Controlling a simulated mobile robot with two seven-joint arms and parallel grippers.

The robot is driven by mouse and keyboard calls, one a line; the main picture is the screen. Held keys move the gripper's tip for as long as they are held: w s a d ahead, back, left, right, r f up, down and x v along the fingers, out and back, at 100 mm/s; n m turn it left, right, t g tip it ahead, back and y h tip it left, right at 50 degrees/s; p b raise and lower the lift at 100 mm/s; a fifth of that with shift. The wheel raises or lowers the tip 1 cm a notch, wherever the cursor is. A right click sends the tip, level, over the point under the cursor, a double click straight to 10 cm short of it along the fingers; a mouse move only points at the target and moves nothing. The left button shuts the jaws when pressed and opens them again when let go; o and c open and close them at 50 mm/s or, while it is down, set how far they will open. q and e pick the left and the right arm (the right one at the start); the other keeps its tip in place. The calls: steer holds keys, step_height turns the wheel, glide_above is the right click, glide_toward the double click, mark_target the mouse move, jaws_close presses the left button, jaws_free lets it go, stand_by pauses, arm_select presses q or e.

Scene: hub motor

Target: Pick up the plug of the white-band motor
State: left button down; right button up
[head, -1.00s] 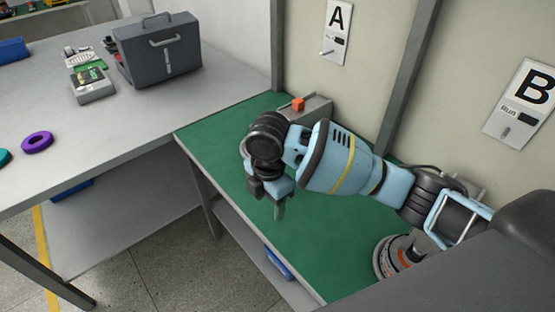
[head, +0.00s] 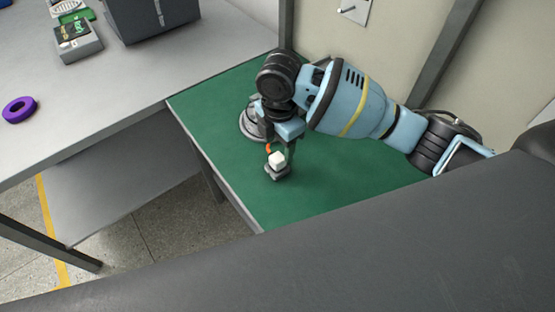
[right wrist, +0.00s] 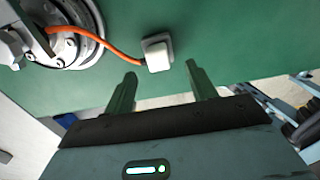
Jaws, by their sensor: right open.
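A grey, disc-shaped motor (head: 252,123) sits on the green bench top, partly hidden by my right arm in the head view. It also shows at the upper left of the right wrist view (right wrist: 70,45). An orange cable (right wrist: 105,42) runs from it to a small white plug (right wrist: 157,54) with a grey rim. In the head view the plug (head: 277,159) is at the cable's near end. My right gripper (right wrist: 162,76) is open, with its two green fingers apart and the plug just beyond the gap between their tips. Nothing is between the fingers. My left gripper is out of view.
The green bench top (head: 340,185) is clear to the right of the plug, and its front edge lies close by. A grey table (head: 120,85) at left holds a purple ring (head: 18,110), a dark toolbox (head: 150,15) and a small device (head: 78,42).

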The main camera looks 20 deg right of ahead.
mark_target(277, 157)
steer(key=shift+w+a+f, duration=0.1)
steer(key=shift+f, duration=1.6)
steer(key=shift+w+a+f, duration=0.1)
steer(key=shift+f, duration=1.6)
steer(key=shift+c, duration=0.5)
steer(key=c, duration=1.1)
steer(key=shift+r, duration=0.1)
